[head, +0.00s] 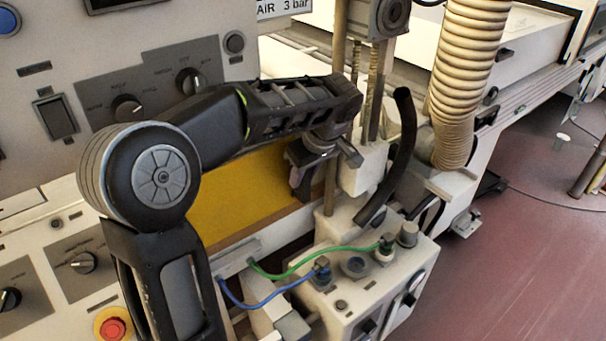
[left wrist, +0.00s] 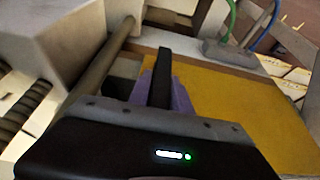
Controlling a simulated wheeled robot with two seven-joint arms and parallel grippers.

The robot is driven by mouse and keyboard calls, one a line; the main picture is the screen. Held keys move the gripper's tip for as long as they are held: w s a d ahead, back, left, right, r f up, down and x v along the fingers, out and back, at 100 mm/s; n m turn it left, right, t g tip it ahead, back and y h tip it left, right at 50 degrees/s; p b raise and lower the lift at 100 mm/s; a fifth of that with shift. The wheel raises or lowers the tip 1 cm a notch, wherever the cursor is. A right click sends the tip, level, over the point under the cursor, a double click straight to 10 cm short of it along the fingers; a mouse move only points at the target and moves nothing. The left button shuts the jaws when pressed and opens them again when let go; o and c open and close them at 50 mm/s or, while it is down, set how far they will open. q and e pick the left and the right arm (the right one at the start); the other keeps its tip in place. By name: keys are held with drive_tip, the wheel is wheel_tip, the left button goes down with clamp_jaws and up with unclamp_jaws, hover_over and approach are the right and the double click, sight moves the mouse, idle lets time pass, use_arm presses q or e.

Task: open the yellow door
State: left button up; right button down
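The yellow door (head: 245,190) is a flat panel in the machine front in the head view, partly hidden behind my left arm. It also fills the right of the left wrist view (left wrist: 235,100). My left gripper (head: 303,183) points down at the door's right end, close in front of it. In the left wrist view one black fingertip of my left gripper (left wrist: 163,60) shows over a purple piece (left wrist: 182,98) near the door's edge. I cannot tell whether the fingers grip this piece or how wide they are. My right gripper is not in view.
A vertical rod (head: 331,190) and a black hose (head: 391,160) stand right of the gripper. A box (head: 375,290) with green and blue cables sits below. A ribbed duct (head: 465,80) rises behind. A red stop button (head: 112,327) is at lower left. Floor at right is mostly clear.

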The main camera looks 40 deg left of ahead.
use_arm(q)
clamp_jaws()
idle(1.0)
